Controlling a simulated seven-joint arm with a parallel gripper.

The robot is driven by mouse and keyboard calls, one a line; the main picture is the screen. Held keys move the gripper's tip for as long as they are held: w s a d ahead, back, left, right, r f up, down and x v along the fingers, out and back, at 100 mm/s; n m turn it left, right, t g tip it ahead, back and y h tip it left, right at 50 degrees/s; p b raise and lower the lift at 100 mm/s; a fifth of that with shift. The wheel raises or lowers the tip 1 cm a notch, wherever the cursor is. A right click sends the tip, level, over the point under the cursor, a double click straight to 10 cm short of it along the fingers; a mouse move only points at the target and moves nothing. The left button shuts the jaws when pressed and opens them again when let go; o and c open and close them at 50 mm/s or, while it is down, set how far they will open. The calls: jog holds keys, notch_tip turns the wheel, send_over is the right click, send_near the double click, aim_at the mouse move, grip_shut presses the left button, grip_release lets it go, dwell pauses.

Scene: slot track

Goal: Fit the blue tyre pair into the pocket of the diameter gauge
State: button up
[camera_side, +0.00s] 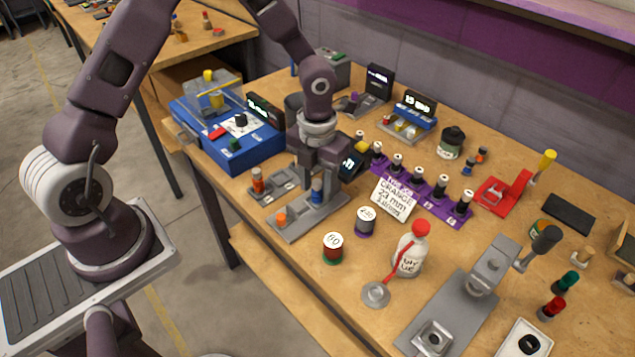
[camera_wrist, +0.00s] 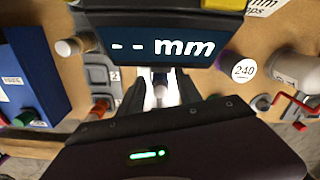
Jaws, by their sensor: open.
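The blue tyre pair (camera_side: 317,189) stands upright on the grey plate of the diameter gauge (camera_side: 297,224). My gripper (camera_side: 318,172) is right above it, jaws open, with the fingertips around or just over its top. I cannot tell whether the tyre pair sits fully in the pocket, as the gripper hides part of it. In the wrist view, a pale top (camera_wrist: 160,90) shows between the open fingers. The gauge's dark display (camera_wrist: 155,48) reads dashes and "mm"; it also shows behind my gripper in the side view (camera_side: 351,163).
An orange piece (camera_side: 281,217) stands on the gauge's near end, and a red-orange one (camera_side: 257,182) on a small grey stand to the left. A blue box (camera_side: 230,135) is further left.

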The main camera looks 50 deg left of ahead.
aim_at(318, 180)
jog(key=s+a+r+n+t+y, duration=0.1)
jog(key=s+r+n, duration=0.15)
jog(key=r, duration=0.65)
jog(key=s+r+n, duration=0.2)
jog(key=r+n, duration=0.2)
jog(key=r, duration=0.5)
jog(key=s+r+n+t, duration=0.2)
jog(key=s+n, duration=0.6)
jog(key=n, duration=0.5)
jog(key=s+r+n+t+h, duration=0.1)
jog(key=s+r+n+t, duration=0.1)
jog(key=s+r+n, duration=0.3)
jog(key=s+n, duration=0.4)
jog(key=n, duration=0.4)
jog(key=shift+s+r+t, duration=0.2)
jog(key=shift+s+t, duration=0.1)
